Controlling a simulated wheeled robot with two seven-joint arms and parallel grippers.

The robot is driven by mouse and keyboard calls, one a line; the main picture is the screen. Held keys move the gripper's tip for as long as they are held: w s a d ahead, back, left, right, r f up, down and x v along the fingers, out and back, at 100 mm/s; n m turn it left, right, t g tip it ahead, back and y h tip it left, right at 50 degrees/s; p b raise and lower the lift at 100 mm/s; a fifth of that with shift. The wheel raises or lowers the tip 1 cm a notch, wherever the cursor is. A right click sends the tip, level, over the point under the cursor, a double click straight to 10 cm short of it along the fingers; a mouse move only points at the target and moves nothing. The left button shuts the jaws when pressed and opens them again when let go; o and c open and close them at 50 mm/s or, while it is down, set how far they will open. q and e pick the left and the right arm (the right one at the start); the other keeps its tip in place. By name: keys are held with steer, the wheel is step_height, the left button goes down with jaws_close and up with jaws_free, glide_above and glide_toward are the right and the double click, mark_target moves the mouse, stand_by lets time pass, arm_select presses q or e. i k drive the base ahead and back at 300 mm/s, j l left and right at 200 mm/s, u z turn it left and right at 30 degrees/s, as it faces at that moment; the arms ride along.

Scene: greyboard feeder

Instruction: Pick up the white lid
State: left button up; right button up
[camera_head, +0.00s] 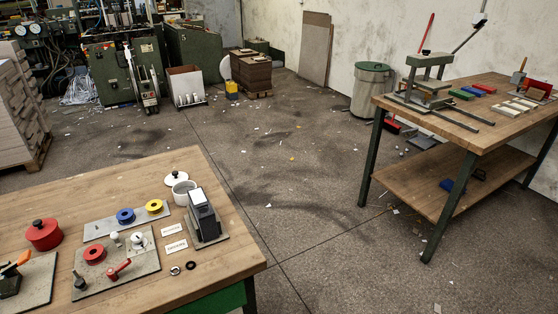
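The white lid (170,180) is a round, pale disc with a small dark knob, near the far edge of the wooden table at lower left. A white round pot (181,195) stands just in front of it and slightly to the right, overlapping it in the picture. I cannot tell whether the lid touches the pot. Neither of my grippers is in view.
A dark upright device (205,222) stands right of the pot. A red lidded pot (43,236), a grey strip (97,228) with blue and yellow rings, and a plate with red parts (137,267) crowd the left. The table's right front corner is clear.

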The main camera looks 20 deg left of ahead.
mark_target(176, 176)
steer(key=i+l+z, duration=0.15)
steer(key=i+z, duration=0.7)
steer(key=i+u, duration=0.25)
steer(key=i, duration=0.15)
steer(key=i+l+u, duration=0.15)
steer(key=i+u, duration=0.15)
steer(key=i, duration=0.15)
steer(key=i+u, duration=0.15)
steer(key=u, duration=0.25)
steer(key=i+j+u, duration=0.1)
steer(key=u, duration=0.35)
steer(key=i+u, duration=0.2)
steer(key=u, duration=0.2)
steer(key=i+l+u, duration=0.1)
steer(key=u, duration=0.3)
steer(key=i+l+u, duration=0.1)
steer(key=u, duration=0.3)
